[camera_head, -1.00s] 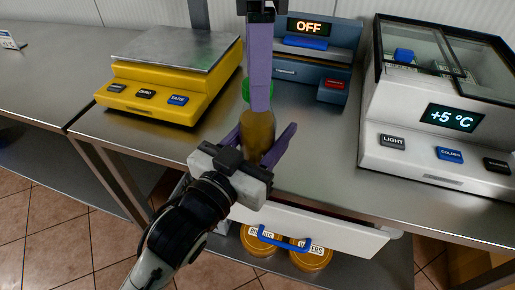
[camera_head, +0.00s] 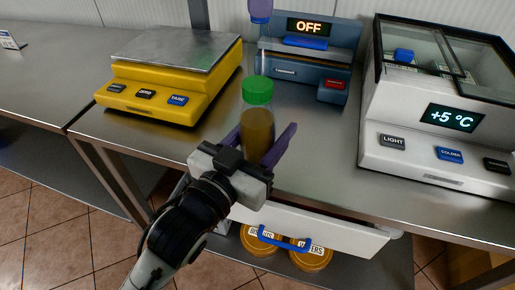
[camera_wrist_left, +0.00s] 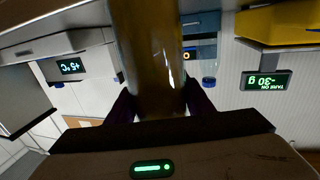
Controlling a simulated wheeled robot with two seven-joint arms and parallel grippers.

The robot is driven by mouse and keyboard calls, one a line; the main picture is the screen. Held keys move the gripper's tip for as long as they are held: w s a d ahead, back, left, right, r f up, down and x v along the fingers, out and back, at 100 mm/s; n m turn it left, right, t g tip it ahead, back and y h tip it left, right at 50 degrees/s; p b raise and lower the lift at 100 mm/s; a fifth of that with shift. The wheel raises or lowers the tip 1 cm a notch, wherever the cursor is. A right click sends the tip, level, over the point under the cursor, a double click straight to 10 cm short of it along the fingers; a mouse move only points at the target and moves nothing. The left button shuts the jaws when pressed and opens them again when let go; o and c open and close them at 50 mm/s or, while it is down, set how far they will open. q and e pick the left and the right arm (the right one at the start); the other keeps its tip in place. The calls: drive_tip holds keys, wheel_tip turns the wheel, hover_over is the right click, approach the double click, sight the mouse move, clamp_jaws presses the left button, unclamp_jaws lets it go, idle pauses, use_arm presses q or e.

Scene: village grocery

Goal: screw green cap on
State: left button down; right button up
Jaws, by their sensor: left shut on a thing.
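A clear bottle (camera_head: 257,132) with amber-brown contents stands upright over the steel counter. Its green cap (camera_head: 257,89) sits on top and looks level; I cannot tell how tightly it is seated. My left gripper (camera_head: 266,130) is shut around the bottle's lower part, one purple finger on each side. In the left wrist view, the bottle (camera_wrist_left: 148,60) rises between the fingers, and the cap is out of that view.
A yellow scale (camera_head: 155,103) stands to the left on the counter. A blue-grey device (camera_head: 310,65) showing OFF is behind. A white cooler (camera_head: 430,130) stands at right. Below, an open white drawer front (camera_head: 330,232) with a blue handle sits before orange-lidded jars (camera_head: 310,259).

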sight(248, 154)
use_arm(q)
drive_tip(key=c, duration=0.8)
unclamp_jaws()
drive_tip(key=v, duration=1)
drive_tip(key=shift+s+a+b, duration=0.1)
drive_tip(key=shift+a+b, duration=0.05)
drive_tip(key=shift+b, duration=0.15)
drive_tip(key=shift+f, duration=0.1)
